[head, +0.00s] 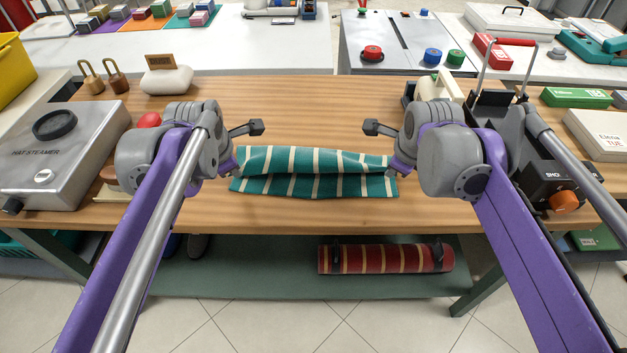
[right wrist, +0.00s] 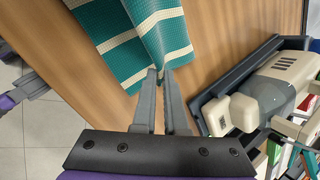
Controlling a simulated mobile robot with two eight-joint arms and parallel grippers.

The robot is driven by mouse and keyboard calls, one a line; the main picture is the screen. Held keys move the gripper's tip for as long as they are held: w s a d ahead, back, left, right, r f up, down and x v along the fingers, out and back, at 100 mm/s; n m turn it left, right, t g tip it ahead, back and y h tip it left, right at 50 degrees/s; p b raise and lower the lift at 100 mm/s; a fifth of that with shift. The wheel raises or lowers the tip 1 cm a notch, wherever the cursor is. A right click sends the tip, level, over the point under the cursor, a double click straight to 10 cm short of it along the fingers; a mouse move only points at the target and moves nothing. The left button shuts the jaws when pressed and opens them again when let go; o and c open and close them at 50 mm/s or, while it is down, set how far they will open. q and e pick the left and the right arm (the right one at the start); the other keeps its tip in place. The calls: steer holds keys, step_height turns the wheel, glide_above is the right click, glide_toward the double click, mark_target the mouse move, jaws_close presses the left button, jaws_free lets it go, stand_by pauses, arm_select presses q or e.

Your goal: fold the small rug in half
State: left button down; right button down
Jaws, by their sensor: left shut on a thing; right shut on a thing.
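The small rug (head: 318,186) is teal with cream stripes and lies on the wooden table. Its far part is raised in a fold that leans over the near part. My left gripper (head: 234,172) is at the rug's left end and is shut on its edge; the fingertips are mostly hidden. My right gripper (head: 393,172) is at the right end and is shut on the rug's edge. In the right wrist view the fingers of my right gripper (right wrist: 163,75) pinch a corner of the rug (right wrist: 125,35).
A hat steamer (head: 65,150) stands at the left of the wooden table (head: 310,105). A small device with an orange knob (head: 564,202) is at the right. A rolled red striped rug (head: 385,259) lies on the lower shelf. The table is clear behind the rug.

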arm_select(q)
steer(key=shift+a+f, duration=0.2)
steer(key=shift+f, duration=0.25)
arm_select(e)
steer(key=shift+d+f, duration=0.2)
steer(key=shift+f, duration=0.25)
arm_select(q)
steer(key=c, duration=0.7)
jaws_free()
steer(key=shift+d, duration=0.15)
arm_select(e)
steer(key=c, duration=0.7)
jaws_free()
steer(key=shift+a, duration=0.15)
